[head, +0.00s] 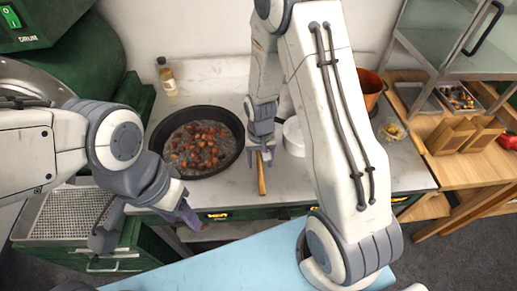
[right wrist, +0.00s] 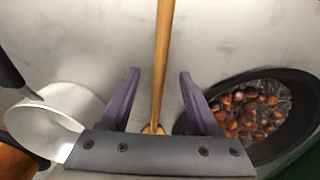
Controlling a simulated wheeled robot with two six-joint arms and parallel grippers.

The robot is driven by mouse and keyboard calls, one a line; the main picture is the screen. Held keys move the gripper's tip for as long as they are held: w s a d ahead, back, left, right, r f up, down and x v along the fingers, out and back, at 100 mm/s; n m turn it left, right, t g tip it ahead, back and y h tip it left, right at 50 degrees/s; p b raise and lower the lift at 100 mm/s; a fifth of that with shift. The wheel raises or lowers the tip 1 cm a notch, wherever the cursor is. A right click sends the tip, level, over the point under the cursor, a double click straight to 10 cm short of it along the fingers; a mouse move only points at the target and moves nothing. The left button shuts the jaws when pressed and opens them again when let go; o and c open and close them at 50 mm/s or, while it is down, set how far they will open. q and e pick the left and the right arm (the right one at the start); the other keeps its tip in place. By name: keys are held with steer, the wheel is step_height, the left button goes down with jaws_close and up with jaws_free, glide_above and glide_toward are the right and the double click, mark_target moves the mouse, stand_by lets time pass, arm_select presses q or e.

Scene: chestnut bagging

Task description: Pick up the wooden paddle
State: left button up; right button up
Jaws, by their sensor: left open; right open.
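The wooden paddle lies on the pale countertop. Its handle (head: 262,180) shows below my right gripper (head: 262,152) in the head view. In the right wrist view the thin wooden handle (right wrist: 163,50) runs down between the two purple fingers of my right gripper (right wrist: 160,90). The fingers are open, with a gap on each side of the handle. The paddle's far part is hidden behind the gripper. My left gripper (head: 187,215) is low in front of the counter's front edge, away from the paddle.
A black pan (head: 205,172) of chestnuts sits left of the paddle; it also shows in the right wrist view (right wrist: 300,130). A white pot (head: 293,138) stands to the right, partly hidden by my arm. A bottle (head: 167,78), copper pot (head: 370,88) and perforated tray (head: 65,212) stand farther off.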

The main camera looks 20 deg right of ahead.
steer(key=shift+f, duration=1.35)
jaws_close()
steer(key=shift+r, duration=0.1)
